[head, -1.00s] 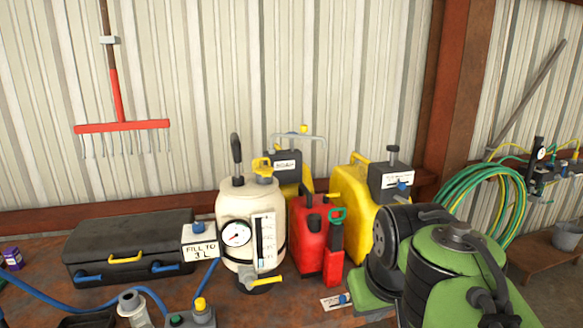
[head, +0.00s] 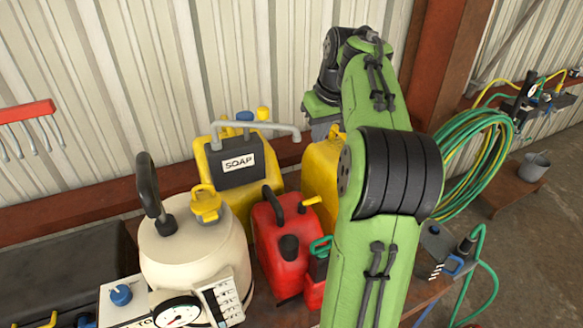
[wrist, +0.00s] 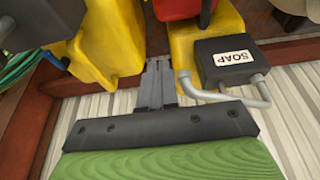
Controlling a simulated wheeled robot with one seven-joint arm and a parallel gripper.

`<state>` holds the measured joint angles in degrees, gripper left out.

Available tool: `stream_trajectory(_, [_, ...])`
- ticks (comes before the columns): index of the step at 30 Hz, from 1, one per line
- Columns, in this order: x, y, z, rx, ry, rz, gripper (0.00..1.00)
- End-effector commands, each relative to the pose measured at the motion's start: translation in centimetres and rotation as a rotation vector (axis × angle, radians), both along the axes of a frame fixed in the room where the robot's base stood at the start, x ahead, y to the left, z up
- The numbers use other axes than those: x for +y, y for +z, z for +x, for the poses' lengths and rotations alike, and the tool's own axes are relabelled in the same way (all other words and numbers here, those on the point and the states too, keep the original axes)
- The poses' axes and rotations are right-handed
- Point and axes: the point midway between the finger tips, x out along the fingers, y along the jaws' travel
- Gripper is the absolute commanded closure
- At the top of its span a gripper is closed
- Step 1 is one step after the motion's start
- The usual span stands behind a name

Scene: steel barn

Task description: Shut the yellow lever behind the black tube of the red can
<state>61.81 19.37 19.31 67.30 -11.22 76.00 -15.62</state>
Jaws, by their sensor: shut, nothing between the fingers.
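The red can (head: 275,262) stands on the bench, right of the cream sprayer tank, with a black looped tube (head: 271,203) on top. The short yellow lever (head: 311,202) sits at the can's back right, behind the tube, and sticks out sideways. In the wrist view the red can (wrist: 178,8) shows only as a piece at the top edge, and I cannot make out the lever there. My gripper (wrist: 158,68) is shut and empty, between the yellow can and the soap can. In the head view my arm hides part of the red can's right side, and I cannot clearly see my fingertips.
The yellow soap can (head: 228,165) with a grey pipe stands behind the red can. Another yellow can (head: 318,165) is close on its right, partly behind my arm. The cream tank (head: 195,258) crowds the left. The corrugated wall is close behind.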

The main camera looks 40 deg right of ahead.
Motion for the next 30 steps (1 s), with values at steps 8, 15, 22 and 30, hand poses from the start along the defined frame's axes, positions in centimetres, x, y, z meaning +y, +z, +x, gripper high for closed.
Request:
stream_trajectory(8, [-0.1, 0.0, 0.0, -0.001, -0.001, 0.000, 1.00])
stream_trajectory(15, [-0.3, -2.3, 0.7, 0.001, 0.002, 0.002, 1.00])
stream_trajectory(22, [-0.7, -7.1, 2.3, 0.001, 0.002, 0.003, 1.00])
stream_trajectory(30, [-1.4, -12.7, 4.2, 0.002, 0.000, 0.003, 1.00])
